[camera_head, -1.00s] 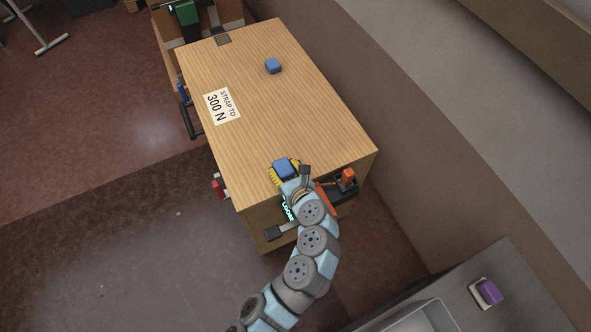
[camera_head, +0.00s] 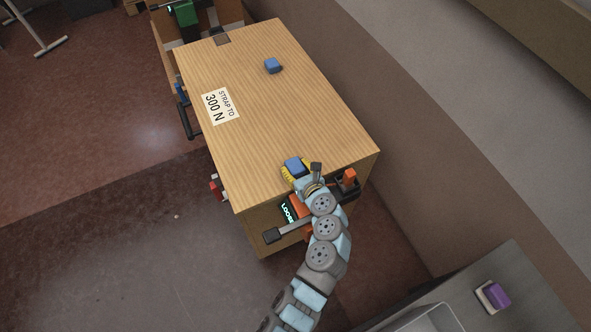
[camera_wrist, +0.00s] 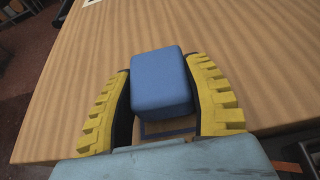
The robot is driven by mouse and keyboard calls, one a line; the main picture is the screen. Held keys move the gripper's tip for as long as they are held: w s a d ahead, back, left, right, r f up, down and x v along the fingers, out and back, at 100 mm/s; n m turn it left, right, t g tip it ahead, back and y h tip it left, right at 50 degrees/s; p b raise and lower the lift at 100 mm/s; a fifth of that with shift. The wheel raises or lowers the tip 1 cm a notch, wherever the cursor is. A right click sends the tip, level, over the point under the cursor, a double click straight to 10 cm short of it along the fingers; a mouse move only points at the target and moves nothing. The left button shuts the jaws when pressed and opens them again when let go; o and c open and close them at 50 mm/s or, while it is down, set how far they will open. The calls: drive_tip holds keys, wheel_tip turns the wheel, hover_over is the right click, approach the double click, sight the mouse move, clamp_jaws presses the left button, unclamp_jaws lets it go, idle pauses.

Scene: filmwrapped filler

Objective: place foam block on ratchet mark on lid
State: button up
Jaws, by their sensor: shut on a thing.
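A blue foam block (camera_head: 293,166) is between the yellow fingers of my gripper (camera_head: 295,171), over the near edge of the wooden crate lid (camera_head: 265,110). In the wrist view the block (camera_wrist: 160,82) sits between both ribbed yellow fingers of the gripper (camera_wrist: 161,75), which is shut on it. A dark-outlined mark (camera_wrist: 168,129) on the lid shows just below the block, partly hidden by it. I cannot tell whether the block touches the lid. A second blue block (camera_head: 273,65) stands on the far part of the lid, apart from the gripper.
A white "STRAP TO 300 N" label (camera_head: 220,106) lies on the lid. Orange-and-black hardware (camera_head: 348,183) and a "LOOSE" display (camera_head: 288,213) are at the crate's near end. A purple block (camera_head: 498,294) is on a grey bench.

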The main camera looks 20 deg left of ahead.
drive_tip(key=shift+f, duration=0.65)
drive_tip(key=o, duration=0.9)
drive_tip(key=shift+s+d+r, duration=0.3)
drive_tip(key=shift+d, duration=0.1)
drive_tip(key=p+v, duration=0.1)
drive_tip(key=v, duration=1)
drive_tip(key=shift+s+p, duration=0.1)
drive_tip(key=shift+p, duration=0.3)
